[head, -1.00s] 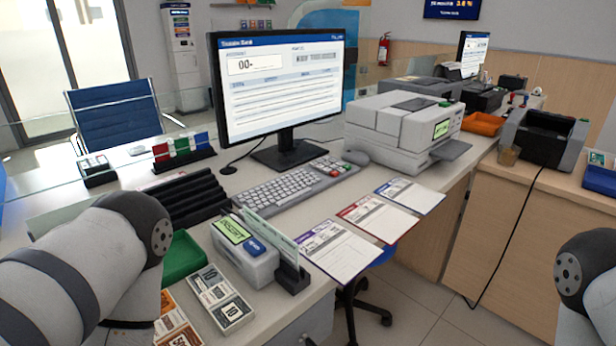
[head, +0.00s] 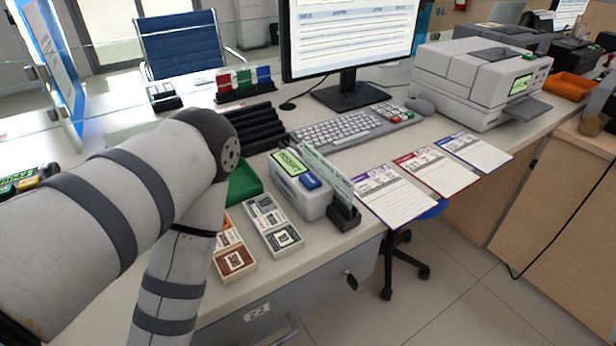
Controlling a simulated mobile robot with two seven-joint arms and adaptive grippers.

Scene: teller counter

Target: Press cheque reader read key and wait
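The cheque reader (head: 304,196) is a small light-grey box on the counter, with a green-lit display (head: 290,163) and a blue key (head: 311,181) on top. A cheque-like slip (head: 326,172) stands upright along its right side, in a dark holder (head: 344,216). My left arm fills the left of the head view and bends down beside the bundled notes. My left gripper is out of the picture, below the lower edge. My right arm and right gripper are not in view.
Note bundles (head: 272,224) and a green tray (head: 243,183) lie left of the reader. A keyboard (head: 346,130), monitor (head: 352,40) and printer (head: 478,83) stand behind. Paper forms (head: 393,192) lie to the right. A chair (head: 405,240) is below the counter's front edge.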

